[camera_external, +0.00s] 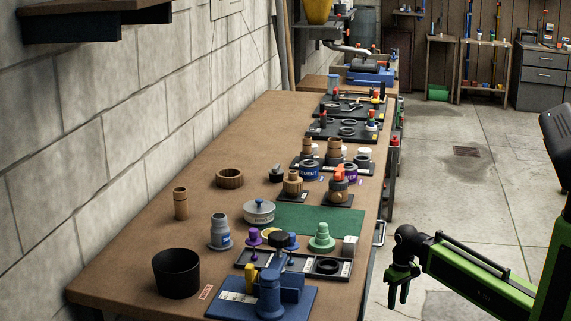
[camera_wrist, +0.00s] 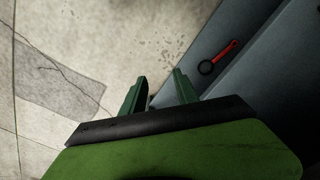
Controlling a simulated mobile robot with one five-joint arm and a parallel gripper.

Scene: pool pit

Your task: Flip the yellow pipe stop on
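A small yellow upright piece (camera_external: 250,278), which looks like the yellow pipe stop, stands at the left of a blue fixture (camera_external: 272,291) on the near end of the bench. Its exact shape and position are too small to read. The fixture has a black round knob (camera_external: 278,240) on top. My gripper (camera_external: 397,297) hangs to the right of the bench, well apart from the fixture, with its fingers pointing down. In the wrist view my gripper (camera_wrist: 159,78) shows two green fingers apart with nothing between them. The yellow piece is not in the wrist view.
The wooden bench (camera_external: 130,270) carries a black cup (camera_external: 176,274), a green mat (camera_external: 297,218), black trays and several fittings. A block wall (camera_external: 120,130) borders its left side. Clear concrete floor (camera_external: 480,190) lies to the right. A red-handled item (camera_wrist: 221,55) shows in the wrist view.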

